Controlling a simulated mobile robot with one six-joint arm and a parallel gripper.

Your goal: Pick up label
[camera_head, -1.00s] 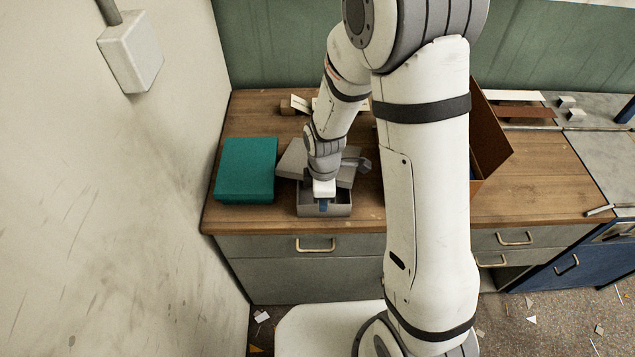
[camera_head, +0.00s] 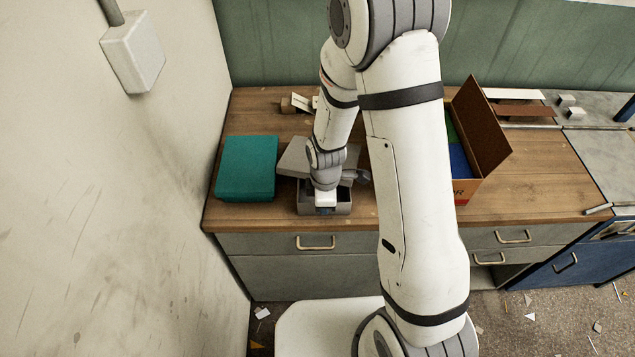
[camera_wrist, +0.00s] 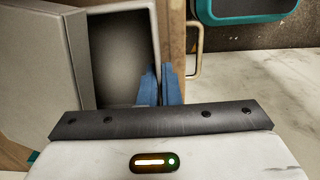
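No label can be made out for certain in either view. My gripper (camera_head: 325,210) points down at the front of an open grey box (camera_head: 342,209) on the wooden desk. In the wrist view, its two blue fingers (camera_wrist: 160,84) are close together with a narrow gap, near the box's rim (camera_wrist: 156,35). I cannot tell whether anything thin is between them. The visible floor of the box looks dark and bare, and the rest is hidden by my gripper.
A teal box (camera_head: 247,167) stands left of the grey box. An open brown carton (camera_head: 482,135) stands to the right, partly behind my arm. Small pale pieces (camera_head: 300,103) lie at the desk's back. The wall is close on the left.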

